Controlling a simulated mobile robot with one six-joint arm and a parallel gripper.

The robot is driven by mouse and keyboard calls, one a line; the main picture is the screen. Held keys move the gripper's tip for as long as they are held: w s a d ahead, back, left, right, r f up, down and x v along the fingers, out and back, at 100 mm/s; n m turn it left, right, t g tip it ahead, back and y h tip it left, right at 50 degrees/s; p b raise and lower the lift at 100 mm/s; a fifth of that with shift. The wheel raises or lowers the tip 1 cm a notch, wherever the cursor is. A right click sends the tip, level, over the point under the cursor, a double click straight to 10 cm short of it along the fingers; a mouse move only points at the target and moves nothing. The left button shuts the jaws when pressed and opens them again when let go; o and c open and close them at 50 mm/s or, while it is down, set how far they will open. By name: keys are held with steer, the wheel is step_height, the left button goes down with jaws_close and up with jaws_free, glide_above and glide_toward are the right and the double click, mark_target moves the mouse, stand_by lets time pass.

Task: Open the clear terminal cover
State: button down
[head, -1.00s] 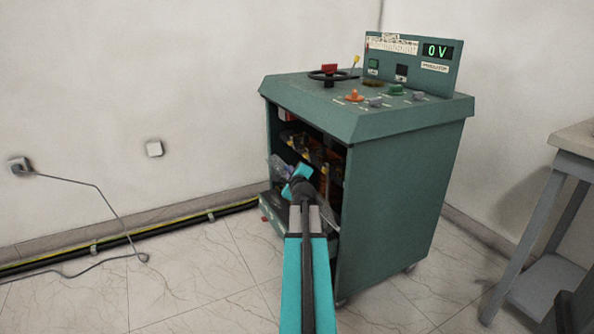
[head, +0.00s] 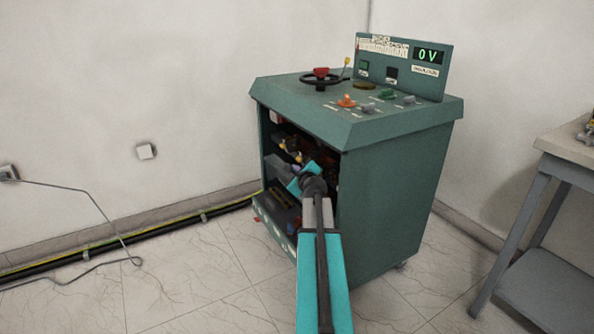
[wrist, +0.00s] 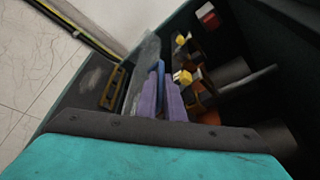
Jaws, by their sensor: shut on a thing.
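The clear terminal cover (wrist: 147,57) shows in the wrist view as a narrow, greyish see-through panel, seen almost edge-on inside the open cabinet. In the head view my gripper (head: 295,169) reaches into the cabinet's open front, and the turquoise wrist hides much of the fingers. Terminals with yellow caps (wrist: 182,77) and orange-brown parts lie to the right of the cover in the wrist view. The cover's hinge and exact angle cannot be made out.
The green cabinet (head: 395,195) has a control top with a black handwheel (head: 325,82) and a 0 V display (head: 429,56). Its side walls bound the opening closely. A grey table (head: 545,200) stands right. A cable (head: 110,220) runs along the left floor and wall.

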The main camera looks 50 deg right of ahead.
steer(key=shift+s+f, duration=0.25)
steer(key=shift+f, duration=0.05)
steer(key=c, duration=2.2)
jaws_free()
steer(key=shift+r, duration=0.1)
steer(key=shift+w+a, duration=0.1)
steer(key=shift+w, duration=0.05)
steer(key=shift+r, duration=0.15)
steer(key=v, duration=1)
steer(key=shift+s+a, duration=0.25)
steer(key=shift+s, duration=0.05)
steer(key=b, duration=0.7)
steer(key=shift+s+a+r, duration=0.2)
steer(key=shift+r, duration=0.05)
